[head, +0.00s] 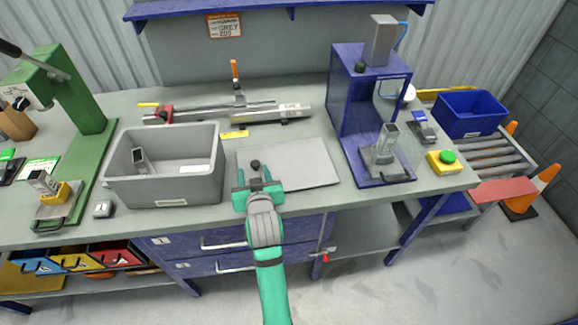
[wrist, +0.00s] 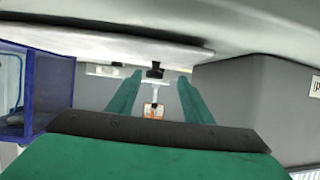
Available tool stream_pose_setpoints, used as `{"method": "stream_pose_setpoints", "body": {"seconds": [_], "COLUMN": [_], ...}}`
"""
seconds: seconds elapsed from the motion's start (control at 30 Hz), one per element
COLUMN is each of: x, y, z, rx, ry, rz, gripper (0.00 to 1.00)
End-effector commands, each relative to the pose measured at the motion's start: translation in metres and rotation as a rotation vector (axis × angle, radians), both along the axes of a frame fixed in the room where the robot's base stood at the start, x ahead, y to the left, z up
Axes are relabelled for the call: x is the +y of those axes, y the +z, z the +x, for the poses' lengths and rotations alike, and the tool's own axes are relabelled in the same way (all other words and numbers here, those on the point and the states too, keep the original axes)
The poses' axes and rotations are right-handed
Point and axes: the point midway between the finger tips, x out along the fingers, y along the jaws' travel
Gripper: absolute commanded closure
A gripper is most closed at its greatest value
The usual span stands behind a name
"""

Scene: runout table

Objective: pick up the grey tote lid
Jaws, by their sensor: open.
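The grey tote lid (head: 305,167) lies flat on the bench, right of the open grey tote (head: 165,190). A small black knob (head: 255,165) stands near its left side. My gripper (head: 254,179) is open and empty at the lid's front left, with the knob just beyond its fingertips. In the wrist view, which is upside down, the lid (wrist: 120,38) is a pale slab seen edge-on. There the knob (wrist: 155,70) shows between the two green fingers (wrist: 160,78); I cannot tell whether it is within their reach.
The grey tote, holding a small device (head: 140,160), stands close left of my gripper. A blue press frame (head: 345,110) stands right of the lid. A rail fixture (head: 235,112) and a yellow tag (head: 234,134) lie behind. Drawers (head: 225,255) are below the bench's front edge.

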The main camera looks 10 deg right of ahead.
Motion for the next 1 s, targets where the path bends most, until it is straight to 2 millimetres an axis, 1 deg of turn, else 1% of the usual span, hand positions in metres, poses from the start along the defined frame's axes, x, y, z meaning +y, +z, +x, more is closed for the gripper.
{"method": "stream_pose_setpoints", "body": {"seconds": [0.07, 0.23, 0.33, 0.47, 0.67, 0.7, 0.77, 0.8, 0.87, 0.9, 1.0], "x": [-0.004, -0.015, -0.017, -0.019, -0.015, -0.015, -0.014, -0.013, -0.011, -0.009, -0.008], "y": [0.000, -0.002, -0.008, -0.011, -0.011, -0.011, -0.011, -0.011, -0.011, -0.011, -0.011], "z": [0.007, 0.032, 0.043, 0.050, 0.050, 0.050, 0.050, 0.050, 0.050, 0.050, 0.050], "rx": [-0.001, -0.001, 0.001, -0.001, -0.001, -0.001, 0.000, 0.000, 0.000, 0.000, -0.001], "ry": [-0.006, -0.023, -0.027, -0.030, -0.025, -0.024, -0.023, -0.022, -0.019, -0.017, -0.014], "rz": [0.000, 0.000, 0.001, 0.001, 0.000, 0.001, 0.001, 0.001, 0.001, 0.001, 0.001], "gripper": [0.54, 0.54, 0.54, 0.54, 0.54, 0.56, 0.71, 0.80, 0.95, 1.00, 1.00]}}
